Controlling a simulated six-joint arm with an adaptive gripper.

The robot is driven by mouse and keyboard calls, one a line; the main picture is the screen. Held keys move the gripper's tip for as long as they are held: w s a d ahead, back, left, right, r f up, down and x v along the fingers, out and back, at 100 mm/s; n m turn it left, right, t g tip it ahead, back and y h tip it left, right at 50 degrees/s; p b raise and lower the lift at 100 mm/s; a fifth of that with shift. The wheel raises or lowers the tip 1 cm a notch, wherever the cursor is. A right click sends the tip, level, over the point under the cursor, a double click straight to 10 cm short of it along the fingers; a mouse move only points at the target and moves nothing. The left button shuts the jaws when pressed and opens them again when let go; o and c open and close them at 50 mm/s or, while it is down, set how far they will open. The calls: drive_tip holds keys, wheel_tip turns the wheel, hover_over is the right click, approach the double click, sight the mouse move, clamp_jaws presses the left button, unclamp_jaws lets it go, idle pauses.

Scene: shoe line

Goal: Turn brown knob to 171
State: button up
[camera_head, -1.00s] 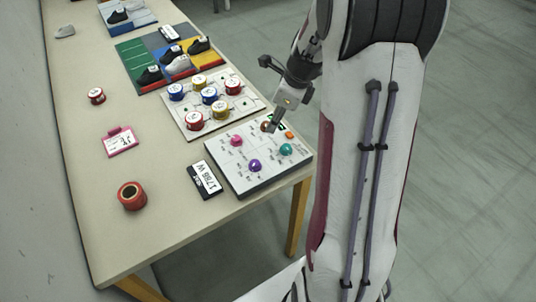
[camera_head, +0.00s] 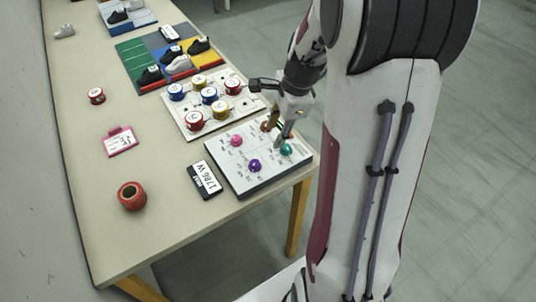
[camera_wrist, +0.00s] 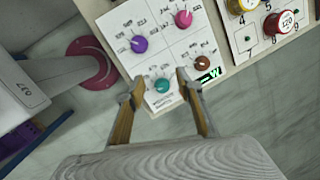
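The white knob panel (camera_head: 240,172) lies at the table's right edge. The brown knob (camera_head: 266,127) is at its far corner; it also shows in the wrist view (camera_wrist: 202,63), just right of my right finger. The teal knob (camera_wrist: 162,85) appears between my fingertips in the wrist view. My gripper (camera_wrist: 160,78) is open and holds nothing; in the head view it hangs over the panel between the brown and teal knobs. Its height above the panel is hard to tell. The brown knob's pointer reading is too small to read.
The pink knob (camera_wrist: 183,19) and purple knob (camera_wrist: 139,43) share the panel. A small green display (camera_wrist: 210,77) sits beside the brown knob. A board with several coloured spools (camera_head: 185,128) adjoins the panel. A black-and-white label box (camera_head: 204,180) lies left of it.

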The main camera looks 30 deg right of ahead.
drive_tip(key=s+a+r+n+h, duration=0.1)
drive_tip(key=s+a+r+n, duration=0.7)
drive_tip(key=n, duration=0.7)
drive_tip(key=shift+s+a+r, duration=0.35)
drive_tip(key=shift+s+a, duration=0.7)
drive_tip(key=shift+s, duration=0.85)
